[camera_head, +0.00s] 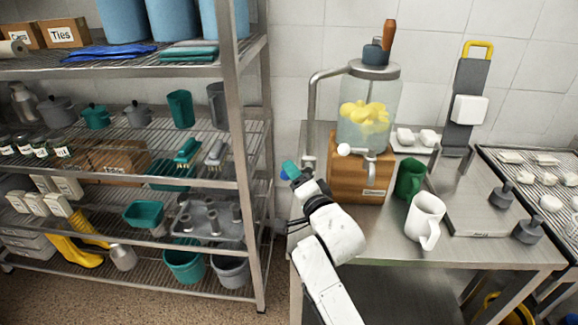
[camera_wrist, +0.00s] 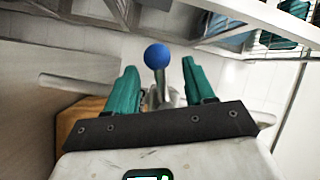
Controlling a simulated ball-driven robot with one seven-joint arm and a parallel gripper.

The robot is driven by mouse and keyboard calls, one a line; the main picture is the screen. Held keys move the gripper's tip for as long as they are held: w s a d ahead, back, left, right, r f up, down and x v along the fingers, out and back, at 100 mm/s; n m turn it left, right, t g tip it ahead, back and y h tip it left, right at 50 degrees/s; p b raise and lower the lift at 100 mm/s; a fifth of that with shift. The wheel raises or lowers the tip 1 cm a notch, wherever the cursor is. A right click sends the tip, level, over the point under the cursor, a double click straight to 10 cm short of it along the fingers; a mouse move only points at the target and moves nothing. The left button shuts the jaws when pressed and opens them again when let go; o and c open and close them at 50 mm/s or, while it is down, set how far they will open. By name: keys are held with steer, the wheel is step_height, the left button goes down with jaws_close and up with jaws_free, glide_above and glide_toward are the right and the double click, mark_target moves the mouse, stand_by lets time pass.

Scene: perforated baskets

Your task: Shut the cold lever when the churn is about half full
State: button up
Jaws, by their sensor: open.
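A blue ball knob on a short metal stem, likely the cold lever, shows in the wrist view (camera_wrist: 157,56). In the head view the blue knob (camera_head: 284,176) is partly hidden by my gripper (camera_head: 291,170), at the left edge of the metal table (camera_head: 475,250). My gripper's teal fingers in the wrist view (camera_wrist: 160,75) are open, one on each side of the knob; I see no contact. A tall bent metal pipe (camera_head: 311,110) stands just right of my gripper. I cannot make out a churn under the pipe, or any water level.
A glass dispenser (camera_head: 388,110) with lemon slices stands on a wooden block (camera_head: 345,180). A green jug (camera_head: 410,178) and a white jug (camera_head: 424,220) stand right of it. A wire shelf (camera_head: 243,110) with pots and jugs is close on the left. A rack (camera_head: 520,160) stands far right.

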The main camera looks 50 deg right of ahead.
steer(key=shift+x, duration=1.95)
steer(key=shift+c, duration=0.2)
jaws_close()
